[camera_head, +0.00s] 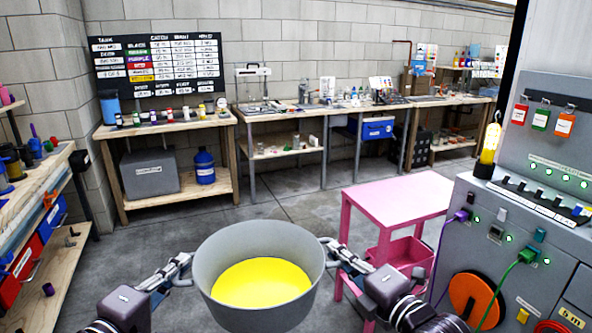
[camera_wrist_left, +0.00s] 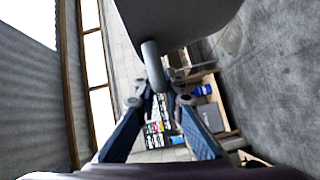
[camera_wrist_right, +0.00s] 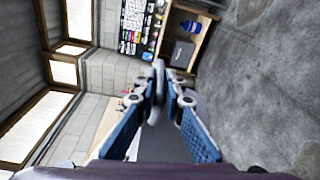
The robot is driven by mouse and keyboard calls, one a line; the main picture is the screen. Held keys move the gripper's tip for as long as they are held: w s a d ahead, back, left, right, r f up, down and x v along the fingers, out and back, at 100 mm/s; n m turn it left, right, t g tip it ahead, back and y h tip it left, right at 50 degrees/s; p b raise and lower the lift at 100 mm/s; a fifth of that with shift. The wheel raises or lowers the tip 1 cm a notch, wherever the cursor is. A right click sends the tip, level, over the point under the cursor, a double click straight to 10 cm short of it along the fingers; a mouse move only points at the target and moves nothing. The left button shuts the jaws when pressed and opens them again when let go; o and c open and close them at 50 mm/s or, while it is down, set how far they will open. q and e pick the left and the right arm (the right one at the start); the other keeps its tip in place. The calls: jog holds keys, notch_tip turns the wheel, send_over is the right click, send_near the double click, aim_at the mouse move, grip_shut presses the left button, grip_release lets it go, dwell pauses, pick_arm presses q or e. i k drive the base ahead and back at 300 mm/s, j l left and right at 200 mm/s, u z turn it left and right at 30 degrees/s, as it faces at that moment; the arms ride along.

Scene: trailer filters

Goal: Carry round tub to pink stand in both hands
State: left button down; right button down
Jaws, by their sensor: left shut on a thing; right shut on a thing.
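A round grey tub (camera_head: 220,249) with a yellow inside bottom is held in front of me, low in the head view, upright with its open top facing up. My left gripper (camera_head: 183,264) is shut on a handle at the tub's left side; the left wrist view shows the fingers on a grey bar (camera_wrist_left: 152,62) below the tub wall. My right gripper (camera_head: 330,247) is shut on the handle at the tub's right side, seen in the right wrist view (camera_wrist_right: 160,88). The pink stand (camera_head: 402,196) is ahead to the right, its flat top bare, with a lower pink bin (camera_head: 403,254).
A grey console (camera_head: 548,215) with cables and an orange reel stands close on the right. A wooden bench (camera_head: 40,195) with tools is on the left. Workbenches (camera_head: 165,127) line the back wall. The grey floor between tub and back benches is clear.

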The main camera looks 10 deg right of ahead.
aim_at(408, 194)
jog(key=i+z, duration=0.15)
jog(key=i, duration=0.85)
jog(key=i+j+z, duration=0.15)
jog(key=i, duration=0.8)
jog(key=i+z, duration=0.3)
jog(key=i, duration=0.25)
jog(key=i+j+z, duration=0.1)
jog(key=i+z, duration=0.2)
jog(key=i, duration=0.25)
jog(key=i+z, duration=0.15)
jog(key=z, duration=1)
